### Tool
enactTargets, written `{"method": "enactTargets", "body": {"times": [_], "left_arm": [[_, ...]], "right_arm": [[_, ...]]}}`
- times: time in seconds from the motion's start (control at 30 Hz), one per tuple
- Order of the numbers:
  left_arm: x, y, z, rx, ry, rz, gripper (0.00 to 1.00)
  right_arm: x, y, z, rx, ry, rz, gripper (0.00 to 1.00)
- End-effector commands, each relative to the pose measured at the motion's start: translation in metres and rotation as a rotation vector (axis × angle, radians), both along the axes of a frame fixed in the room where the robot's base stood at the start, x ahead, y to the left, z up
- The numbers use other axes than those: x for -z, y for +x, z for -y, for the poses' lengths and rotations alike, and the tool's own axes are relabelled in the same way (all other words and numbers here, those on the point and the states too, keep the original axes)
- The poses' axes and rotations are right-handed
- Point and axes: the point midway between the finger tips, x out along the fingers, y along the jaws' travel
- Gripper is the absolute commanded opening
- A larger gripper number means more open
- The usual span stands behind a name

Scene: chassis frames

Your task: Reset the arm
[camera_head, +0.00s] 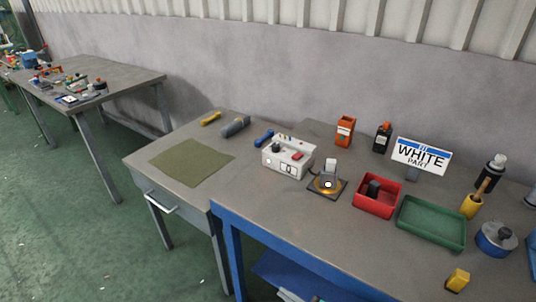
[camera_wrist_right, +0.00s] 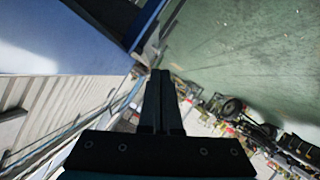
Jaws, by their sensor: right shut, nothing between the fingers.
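My right gripper (camera_wrist_right: 160,74) shows in the right wrist view as two dark fingers pressed together, shut and empty. It points out over the green floor, with no object touching its fingertips. In the head view neither gripper can be made out clearly. My left gripper is not in view.
A grey workbench with a blue frame (camera_head: 300,238) holds a white box (camera_head: 287,158), a red bin (camera_head: 376,196), a green tray (camera_head: 431,224), a "WHITE PART" sign (camera_head: 421,156) and a yellow block (camera_head: 457,280). A green mat (camera_head: 191,162) lies at its left. Another table (camera_head: 125,84) stands far left. Green floor (camera_head: 60,215) is open at left.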

Motion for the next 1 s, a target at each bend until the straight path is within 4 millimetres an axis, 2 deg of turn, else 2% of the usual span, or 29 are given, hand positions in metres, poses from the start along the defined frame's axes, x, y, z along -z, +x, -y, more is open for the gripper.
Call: {"method": "enactTargets", "body": {"times": [0.03, 0.17, 0.2, 0.27, 0.3, 0.43, 0.5, 0.6, 0.7, 0.8, 1.0], "left_arm": [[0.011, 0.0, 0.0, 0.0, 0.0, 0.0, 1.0], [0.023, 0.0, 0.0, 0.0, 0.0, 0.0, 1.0], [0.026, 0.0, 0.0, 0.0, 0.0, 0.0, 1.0], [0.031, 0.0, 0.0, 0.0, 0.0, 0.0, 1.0], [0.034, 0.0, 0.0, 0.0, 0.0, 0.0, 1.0], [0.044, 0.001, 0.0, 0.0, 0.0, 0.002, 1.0], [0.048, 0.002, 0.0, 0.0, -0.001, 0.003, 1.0], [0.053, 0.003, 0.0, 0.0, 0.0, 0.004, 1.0], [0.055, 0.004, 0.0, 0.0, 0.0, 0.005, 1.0], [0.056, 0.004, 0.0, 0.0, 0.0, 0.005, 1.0], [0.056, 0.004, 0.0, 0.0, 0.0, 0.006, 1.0]], "right_arm": [[0.039, -0.016, 0.019, 0.115, -0.004, -0.087, 0.0], [0.112, -0.065, 0.065, 0.362, -0.036, -0.291, 0.0], [0.133, -0.083, 0.078, 0.428, -0.05, -0.355, 0.0], [0.162, -0.115, 0.094, 0.519, -0.07, -0.455, 0.0], [0.179, -0.139, 0.103, 0.574, -0.084, -0.521, 0.0], [0.227, -0.22, 0.126, 0.733, -0.13, -0.738, 0.0], [0.245, -0.263, 0.133, 0.8, -0.151, -0.847, 0.0], [0.261, -0.314, 0.138, 0.871, -0.173, -0.975, 0.0], [0.269, -0.348, 0.139, 0.915, -0.187, -1.061, 0.0], [0.272, -0.366, 0.138, 0.937, -0.192, -1.105, 0.0], [0.271, -0.37, 0.139, 0.942, -0.195, -1.117, 0.0]]}}
